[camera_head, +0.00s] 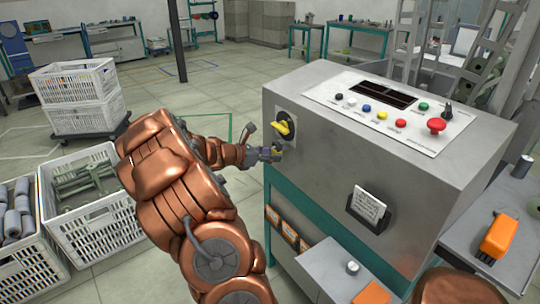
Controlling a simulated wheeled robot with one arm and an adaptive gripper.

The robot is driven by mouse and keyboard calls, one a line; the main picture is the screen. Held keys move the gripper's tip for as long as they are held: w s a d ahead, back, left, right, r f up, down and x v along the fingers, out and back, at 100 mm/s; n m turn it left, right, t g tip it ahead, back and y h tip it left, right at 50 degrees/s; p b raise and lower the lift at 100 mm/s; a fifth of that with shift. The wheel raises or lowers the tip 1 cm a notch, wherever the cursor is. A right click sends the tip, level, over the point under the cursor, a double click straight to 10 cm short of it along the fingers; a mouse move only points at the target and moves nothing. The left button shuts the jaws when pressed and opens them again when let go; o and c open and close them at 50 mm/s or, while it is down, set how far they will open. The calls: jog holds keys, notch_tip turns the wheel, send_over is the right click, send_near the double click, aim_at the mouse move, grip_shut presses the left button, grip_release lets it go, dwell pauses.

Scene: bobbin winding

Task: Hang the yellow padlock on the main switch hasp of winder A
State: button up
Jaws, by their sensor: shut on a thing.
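The winder (345,155) is a grey cabinet with a sloped control panel on top. On its left face is the main switch, a yellow handle (284,128) on a dark round plate. My gripper (267,151) is just below and left of the switch, close to the cabinet face. It is shut on a small yellow thing, the padlock (277,148), mostly hidden by the fingers. I cannot make out the hasp or the padlock's shackle, nor whether the padlock touches the switch plate. No letter naming the winder is readable.
White crates (92,200) stand on the floor at left, beside my arm. A white card (368,207) is on the cabinet's front face. A shelf (335,268) juts out below it. An orange tool (498,236) lies on the side table at right.

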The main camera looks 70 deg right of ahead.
jog(key=shift+f, duration=0.5)
dwell(0.6)
jog(key=o, duration=1.4)
jog(key=shift+c, duration=0.2)
jog(key=shift+r, duration=0.1)
jog(key=v, duration=1.2)
